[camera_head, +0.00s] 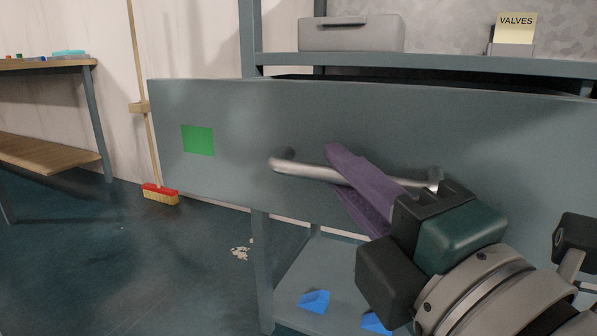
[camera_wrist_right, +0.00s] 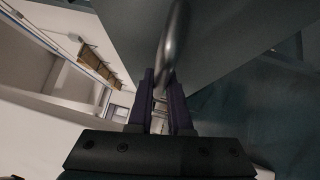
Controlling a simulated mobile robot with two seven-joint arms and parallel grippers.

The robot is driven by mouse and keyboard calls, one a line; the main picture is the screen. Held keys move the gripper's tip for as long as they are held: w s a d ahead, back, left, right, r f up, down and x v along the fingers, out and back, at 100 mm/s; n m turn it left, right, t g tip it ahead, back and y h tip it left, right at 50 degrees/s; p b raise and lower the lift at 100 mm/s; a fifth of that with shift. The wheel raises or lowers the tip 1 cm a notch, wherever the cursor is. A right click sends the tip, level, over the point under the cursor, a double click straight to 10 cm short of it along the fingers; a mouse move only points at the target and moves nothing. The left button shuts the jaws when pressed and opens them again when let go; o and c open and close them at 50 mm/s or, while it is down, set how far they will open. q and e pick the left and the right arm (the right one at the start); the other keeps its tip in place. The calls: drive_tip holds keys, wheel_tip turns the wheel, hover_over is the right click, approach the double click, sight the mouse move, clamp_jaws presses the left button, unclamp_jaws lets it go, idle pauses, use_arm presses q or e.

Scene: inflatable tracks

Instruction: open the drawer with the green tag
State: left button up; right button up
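The grey drawer front (camera_head: 235,115) carries a green tag (camera_head: 198,140) near its left end. It stands out in front of the shelf frame, and a dark gap shows behind its top edge. A silver bar handle (camera_head: 300,170) crosses its middle. The purple fingers of my right gripper (camera_head: 347,178) lie on either side of the handle bar and look closed on it. In the right wrist view the handle (camera_wrist_right: 174,45) runs down between the fingertips of the right gripper (camera_wrist_right: 163,78). My left gripper is in neither view.
A shelf (camera_head: 440,64) above bears a grey case (camera_head: 350,34) and a box with a VALVES card (camera_head: 515,27). Blue pieces (camera_head: 314,301) lie on the lower shelf. A broom (camera_head: 160,193) leans on the wall, and a wooden workbench (camera_head: 45,64) stands at left. The floor at left is mostly clear.

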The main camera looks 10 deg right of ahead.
drive_tip(key=o, duration=0.5)
drive_tip(key=shift+s+d+f, duration=0.1)
drive_tip(key=shift+s+f, duration=0.05)
drive_tip(key=shift+s, duration=0.3)
drive_tip(key=b+v, duration=0.3)
drive_tip(key=v, duration=0.6)
